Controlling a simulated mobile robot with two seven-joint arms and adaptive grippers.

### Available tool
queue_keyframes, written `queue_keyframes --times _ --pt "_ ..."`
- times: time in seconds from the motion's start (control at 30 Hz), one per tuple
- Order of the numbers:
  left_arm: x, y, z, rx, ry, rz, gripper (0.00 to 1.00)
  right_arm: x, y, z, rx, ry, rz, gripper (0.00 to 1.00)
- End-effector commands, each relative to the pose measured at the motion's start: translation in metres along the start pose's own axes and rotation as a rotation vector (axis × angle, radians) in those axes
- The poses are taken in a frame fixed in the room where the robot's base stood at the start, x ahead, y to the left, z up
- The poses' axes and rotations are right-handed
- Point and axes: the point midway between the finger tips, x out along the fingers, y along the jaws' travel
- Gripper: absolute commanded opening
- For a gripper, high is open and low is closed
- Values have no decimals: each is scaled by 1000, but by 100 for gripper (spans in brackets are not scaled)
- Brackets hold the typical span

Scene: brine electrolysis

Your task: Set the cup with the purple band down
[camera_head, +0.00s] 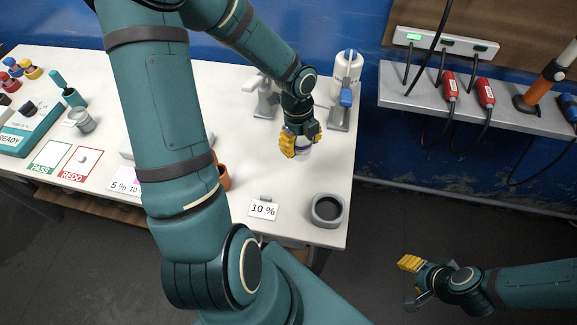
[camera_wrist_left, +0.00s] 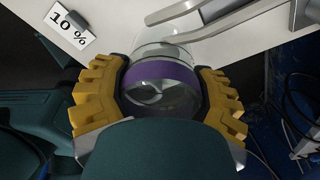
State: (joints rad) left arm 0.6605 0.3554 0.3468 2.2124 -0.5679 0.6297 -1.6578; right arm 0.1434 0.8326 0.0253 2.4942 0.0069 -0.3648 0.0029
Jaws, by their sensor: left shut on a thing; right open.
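The clear cup with the purple band (camera_wrist_left: 160,75) is between the yellow fingers of my left gripper (camera_wrist_left: 158,100) in the left wrist view, and the fingers are shut on it. In the head view my left gripper (camera_head: 300,143) is over the right part of the white table (camera_head: 240,165), with a bit of the cup (camera_head: 304,152) showing. I cannot tell whether the cup's base touches the table. My right gripper (camera_head: 411,280) is open and empty, off the table at the lower right.
A grey round holder with a dark inside (camera_head: 327,211) and a "10 %" card (camera_head: 263,209) are at the table's front right. A white bottle on a stand (camera_head: 346,72) is behind my left gripper. An orange-brown cup (camera_head: 223,178) is partly hidden by my arm.

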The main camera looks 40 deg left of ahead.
Motion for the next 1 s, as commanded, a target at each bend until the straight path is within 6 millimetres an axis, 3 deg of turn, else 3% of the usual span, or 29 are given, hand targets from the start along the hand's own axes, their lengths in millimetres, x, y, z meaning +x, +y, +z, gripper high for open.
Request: queue_keyframes --times 0.23,0.47,0.8,1.0 --pt "-12 15 14 290 0 43 19 -14 -5 -4 2 6 -1 47" --pt "-14 22 20 430 1 62 19 -18 -6 -5 3 8 -1 47" --pt "38 23 27 448 3 66 19 -2 -1 -3 3 8 2 47" --pt "52 23 30 446 1 65 19 0 0 -3 3 8 3 47"
